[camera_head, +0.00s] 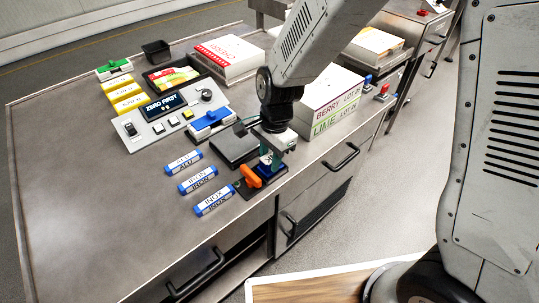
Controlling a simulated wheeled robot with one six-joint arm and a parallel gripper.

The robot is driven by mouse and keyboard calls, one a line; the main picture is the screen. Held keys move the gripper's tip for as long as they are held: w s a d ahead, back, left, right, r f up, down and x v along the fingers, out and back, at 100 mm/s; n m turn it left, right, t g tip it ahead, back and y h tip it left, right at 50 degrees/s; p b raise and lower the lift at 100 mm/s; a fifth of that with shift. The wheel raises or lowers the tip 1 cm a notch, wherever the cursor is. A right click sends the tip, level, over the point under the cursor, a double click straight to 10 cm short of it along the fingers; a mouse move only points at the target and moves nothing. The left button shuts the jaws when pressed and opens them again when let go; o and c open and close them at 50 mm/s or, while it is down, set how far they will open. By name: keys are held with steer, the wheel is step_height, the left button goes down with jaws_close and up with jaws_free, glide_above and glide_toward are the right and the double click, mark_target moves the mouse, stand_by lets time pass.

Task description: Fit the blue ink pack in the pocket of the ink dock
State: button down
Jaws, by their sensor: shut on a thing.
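My gripper (269,156) points down over the front of the bench, its teal fingers shut on a small dark blue piece, which I take to be the blue ink pack (272,171). The fingers hide most of the pack. Below and around it is the dark ink dock (277,184), near the bench's front edge, with an orange lever (251,176) on its left. The pack is at or just over the dock's pocket. I cannot tell how deep it sits, as the gripper covers the pocket.
Three blue-and-white labelled packs (214,201) lie left of the dock. A dark flat scale plate (236,146) is just behind it, with a display panel (163,107) further back. White lolly boxes (331,103) stand to the right. The bench's left part is clear.

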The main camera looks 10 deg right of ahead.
steer(key=c, duration=1.1)
jaws_free()
steer(key=shift+o, duration=0.2)
steer(key=shift+r, duration=0.1)
step_height(320, 180, up, 12)
steer(key=d, duration=0.1)
steer(key=shift+w+d+r, duration=0.15)
steer(key=shift+w+r, duration=0.1)
steer(key=shift+w, duration=0.15)
steer(key=s+d+r+n+t, duration=0.1)
steer(key=s+d+r+n, duration=0.4)
steer(key=s+d+r, duration=0.45)
steer(key=s+d+n+t+h, duration=0.1)
steer(key=s+d+n, duration=0.5)
steer(key=s+d, duration=0.4)
steer(key=shift+s+r, duration=0.2)
steer(key=shift+s, duration=0.25)
